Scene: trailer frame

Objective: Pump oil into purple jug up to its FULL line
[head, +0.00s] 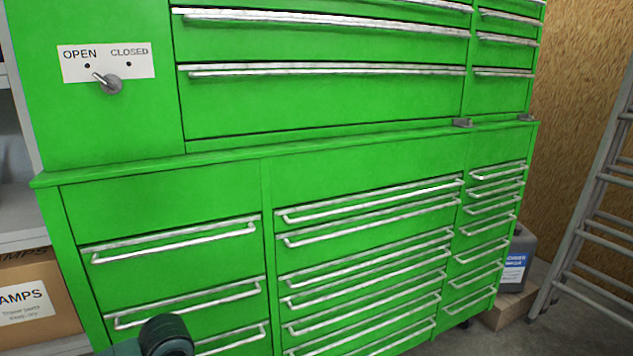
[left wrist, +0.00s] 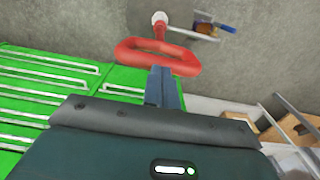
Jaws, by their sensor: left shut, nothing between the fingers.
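No purple jug shows in either view, and I see no oil or FULL line. In the left wrist view my left gripper (left wrist: 163,85) is shut with nothing between its fingers. A red loop-shaped handle (left wrist: 188,66) lies just past its fingertips, joined to a red stem with a pale round end; I cannot tell whether the fingers touch it. A dark container (head: 517,262) with a blue and white label stands at the far right, partly hidden by the cabinet. My right gripper is not in view.
A green drawer cabinet (head: 225,187) fills most of the head view. A lever (head: 110,84) on it points toward OPEN. A cardboard box (head: 38,300) is at lower left and a ladder (head: 590,200) at right. Some floor is clear between cabinet and ladder.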

